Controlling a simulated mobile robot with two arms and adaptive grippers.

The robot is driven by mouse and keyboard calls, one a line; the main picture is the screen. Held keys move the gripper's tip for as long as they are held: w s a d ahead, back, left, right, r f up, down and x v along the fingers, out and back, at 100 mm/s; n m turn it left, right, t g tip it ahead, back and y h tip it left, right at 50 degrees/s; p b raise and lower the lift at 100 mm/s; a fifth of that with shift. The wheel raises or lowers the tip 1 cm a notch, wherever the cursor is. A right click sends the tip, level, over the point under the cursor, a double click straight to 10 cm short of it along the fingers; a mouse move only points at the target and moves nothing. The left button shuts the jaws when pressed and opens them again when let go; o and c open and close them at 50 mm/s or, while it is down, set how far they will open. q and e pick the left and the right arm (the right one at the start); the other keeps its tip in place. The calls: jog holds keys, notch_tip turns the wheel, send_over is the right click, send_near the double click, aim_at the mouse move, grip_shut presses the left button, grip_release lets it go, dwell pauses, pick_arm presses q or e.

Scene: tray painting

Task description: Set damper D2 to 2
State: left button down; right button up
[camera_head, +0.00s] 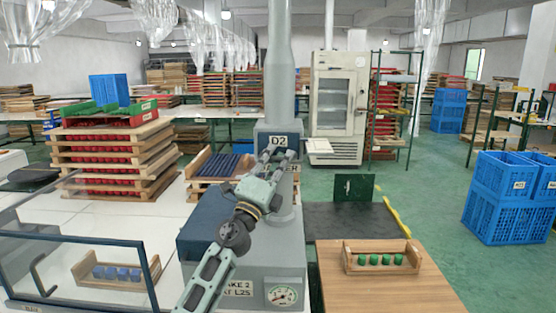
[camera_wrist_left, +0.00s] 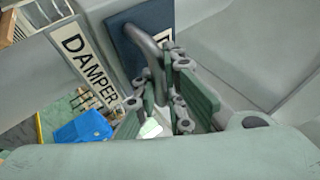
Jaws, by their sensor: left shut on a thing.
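The damper D2 plate (camera_head: 278,141) is a blue panel with a white D2 label, mounted on the grey duct (camera_head: 280,85) above a grey housing. My left gripper (camera_head: 284,158) reaches up to it from the front. In the left wrist view, a bent grey handle (camera_wrist_left: 149,44) stands out from the dark blue plate (camera_wrist_left: 137,28). My left gripper (camera_wrist_left: 160,82) is shut on this handle, with its green pads on either side. A DAMPER label (camera_wrist_left: 86,62) is beside the plate. The damper's scale and setting cannot be read. My right gripper is not in view.
The grey housing (camera_head: 200,245) carries a round gauge (camera_head: 283,295). A wooden rack of green pieces (camera_head: 347,262) stands on the table at right. A glass-sided booth (camera_head: 60,262) with blue pieces is at left. Blue crates (camera_head: 490,215) stand on the floor at far right.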

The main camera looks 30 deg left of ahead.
pick_arm(q)
jog(key=shift+f, duration=0.1)
jog(key=shift+s+d, duration=0.15)
jog(key=shift+s, duration=0.05)
jog(key=s+d+p, duration=0.1)
jog(key=s+p, duration=0.1)
jog(key=s, duration=0.1)
jog(key=shift+d, duration=0.4)
jog(key=c, duration=2.1)
grip_release()
